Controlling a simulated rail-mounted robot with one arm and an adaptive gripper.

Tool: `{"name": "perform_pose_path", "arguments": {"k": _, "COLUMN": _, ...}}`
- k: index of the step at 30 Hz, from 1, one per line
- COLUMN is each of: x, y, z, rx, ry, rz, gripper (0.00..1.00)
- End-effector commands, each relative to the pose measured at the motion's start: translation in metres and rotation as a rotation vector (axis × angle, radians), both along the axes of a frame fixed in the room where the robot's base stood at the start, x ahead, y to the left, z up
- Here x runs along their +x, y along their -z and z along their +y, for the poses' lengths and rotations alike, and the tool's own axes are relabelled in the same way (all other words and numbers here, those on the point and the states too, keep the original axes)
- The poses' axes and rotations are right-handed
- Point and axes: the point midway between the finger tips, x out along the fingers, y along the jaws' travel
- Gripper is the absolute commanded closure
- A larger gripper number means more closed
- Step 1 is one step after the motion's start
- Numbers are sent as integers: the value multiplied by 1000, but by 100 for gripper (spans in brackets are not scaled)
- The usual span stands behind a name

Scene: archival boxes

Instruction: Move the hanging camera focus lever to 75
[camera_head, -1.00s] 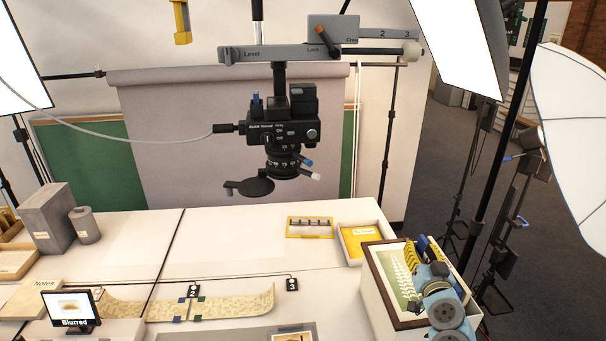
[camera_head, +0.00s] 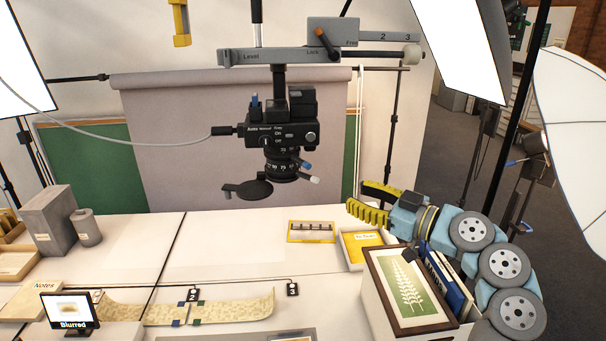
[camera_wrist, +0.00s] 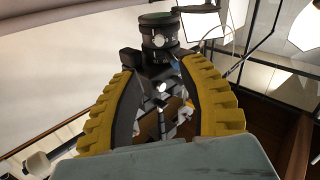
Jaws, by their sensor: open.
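The black camera (camera_head: 281,125) hangs lens-down from a grey bracket in the head view. Around its lens are numbered rings with two small levers, one blue-tipped (camera_head: 305,164) and one white-tipped (camera_head: 314,180). The numbers are too small to read surely. A round black lens cap (camera_head: 254,190) sticks out at the left under the lens. My gripper (camera_head: 366,200) has yellow ridged fingers, open and empty, right of and below the camera, apart from it. In the wrist view the camera (camera_wrist: 160,65) shows beyond and between my open fingers (camera_wrist: 160,105).
A small monitor (camera_head: 70,312) at the front left reads "Blurred". A box of folders with a framed fern print (camera_head: 408,288) stands below my arm. A yellow tray (camera_head: 362,246) and a yellow-framed item (camera_head: 311,231) lie on the table. Studio lights stand at the right.

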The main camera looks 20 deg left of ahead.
Motion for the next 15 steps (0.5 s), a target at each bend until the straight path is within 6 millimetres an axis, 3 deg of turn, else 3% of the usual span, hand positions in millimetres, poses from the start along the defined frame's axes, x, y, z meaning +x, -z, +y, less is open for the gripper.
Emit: {"name": "perform_pose_path", "arguments": {"k": 15, "x": 27, "y": -2, "z": 89, "rx": 0, "ry": -3, "rz": 2, "gripper": 59}}
